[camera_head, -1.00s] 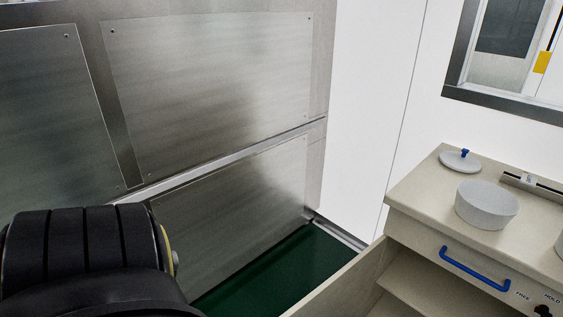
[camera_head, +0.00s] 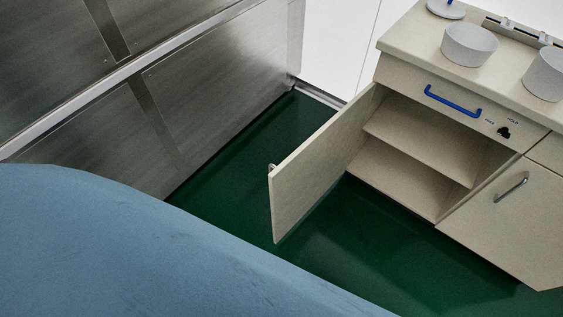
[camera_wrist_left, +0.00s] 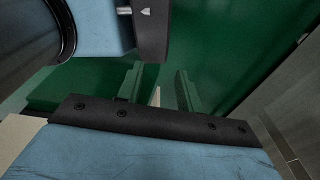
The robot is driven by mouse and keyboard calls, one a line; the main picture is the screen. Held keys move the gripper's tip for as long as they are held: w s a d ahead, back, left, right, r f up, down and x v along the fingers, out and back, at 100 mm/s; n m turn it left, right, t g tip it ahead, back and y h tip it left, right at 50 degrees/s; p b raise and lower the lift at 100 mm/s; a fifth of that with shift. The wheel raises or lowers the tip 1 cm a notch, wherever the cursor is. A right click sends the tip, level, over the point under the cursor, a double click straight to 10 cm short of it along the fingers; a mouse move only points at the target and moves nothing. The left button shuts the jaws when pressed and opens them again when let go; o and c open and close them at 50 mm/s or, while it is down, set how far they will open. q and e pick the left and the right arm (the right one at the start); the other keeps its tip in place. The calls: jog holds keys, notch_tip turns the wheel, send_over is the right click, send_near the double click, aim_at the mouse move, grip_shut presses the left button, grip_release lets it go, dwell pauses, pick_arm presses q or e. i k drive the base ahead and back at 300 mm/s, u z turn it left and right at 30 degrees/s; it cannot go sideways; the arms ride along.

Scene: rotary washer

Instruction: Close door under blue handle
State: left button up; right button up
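The beige door (camera_head: 318,178) stands swung wide open in the head view, under the drawer front with the blue handle (camera_head: 450,104). The door's small metal handle (camera_head: 271,169) shows at its free edge. The open cabinet shows an inner shelf (camera_head: 420,145). My left gripper (camera_wrist_left: 158,80) shows in the left wrist view, with its two fingers apart over the green floor. A thin pale sliver shows between the fingers; I cannot tell what it is. Neither gripper shows in the head view.
The second cabinet door (camera_head: 505,215) at the right is shut. Grey pots (camera_head: 469,46) stand on the counter, with a black knob (camera_head: 503,132) below. A metal wall (camera_head: 220,90) stands left of the door. Green floor (camera_head: 390,250) is clear in front of the cabinet.

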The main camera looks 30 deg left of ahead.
aim_at(297, 184)
jog(key=u, duration=2.45)
jog(key=i, duration=1.65)
jog(key=z, duration=0.95)
jog(key=i, duration=0.5)
jog(key=z, duration=2.85)
